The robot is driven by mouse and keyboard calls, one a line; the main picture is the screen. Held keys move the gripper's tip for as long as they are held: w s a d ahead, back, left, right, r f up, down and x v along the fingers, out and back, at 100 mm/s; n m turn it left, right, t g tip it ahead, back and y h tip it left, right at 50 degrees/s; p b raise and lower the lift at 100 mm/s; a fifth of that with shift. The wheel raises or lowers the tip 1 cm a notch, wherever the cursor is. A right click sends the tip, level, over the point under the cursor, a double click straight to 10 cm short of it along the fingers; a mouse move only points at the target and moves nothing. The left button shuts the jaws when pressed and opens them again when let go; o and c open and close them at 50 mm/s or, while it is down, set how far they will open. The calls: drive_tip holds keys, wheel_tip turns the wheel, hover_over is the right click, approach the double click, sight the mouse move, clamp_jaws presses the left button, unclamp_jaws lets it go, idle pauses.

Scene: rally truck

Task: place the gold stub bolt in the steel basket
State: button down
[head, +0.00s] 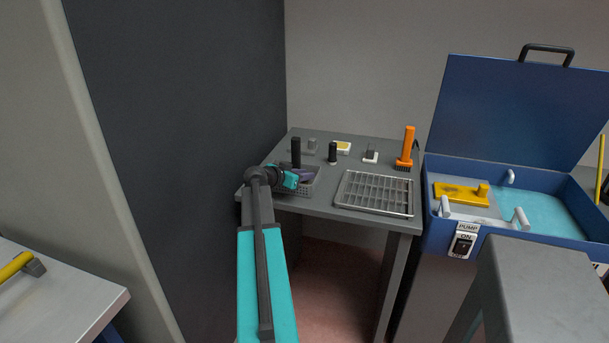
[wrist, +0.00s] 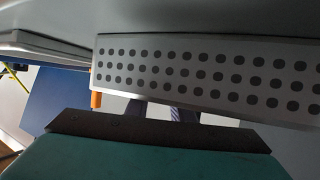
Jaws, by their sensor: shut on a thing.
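The steel basket (head: 304,188) is a grey perforated tray at the front left of the grey bench. Its dotted wall (wrist: 200,72) fills the upper middle of the wrist view. My teal gripper (head: 290,179) is at the basket, over its left part in the head view. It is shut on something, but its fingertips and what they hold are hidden. A small striped sliver shows below the dotted wall in the wrist view; I cannot tell what it is. I cannot make out the gold stub bolt in either view.
A black upright handle (head: 296,152) and a purple thing (head: 306,175) show at the basket. A slatted metal tray (head: 375,193) lies to the right. An orange-handled brush (head: 405,147) stands behind it. The open blue washer (head: 510,110) stands right of the bench.

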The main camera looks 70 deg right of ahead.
drive_tip(key=shift+f, duration=0.1)
drive_tip(key=c, duration=1.8)
unclamp_jaws()
drive_tip(key=shift+a, duration=0.1)
drive_tip(key=b+v, duration=0.2)
drive_tip(key=v, duration=1)
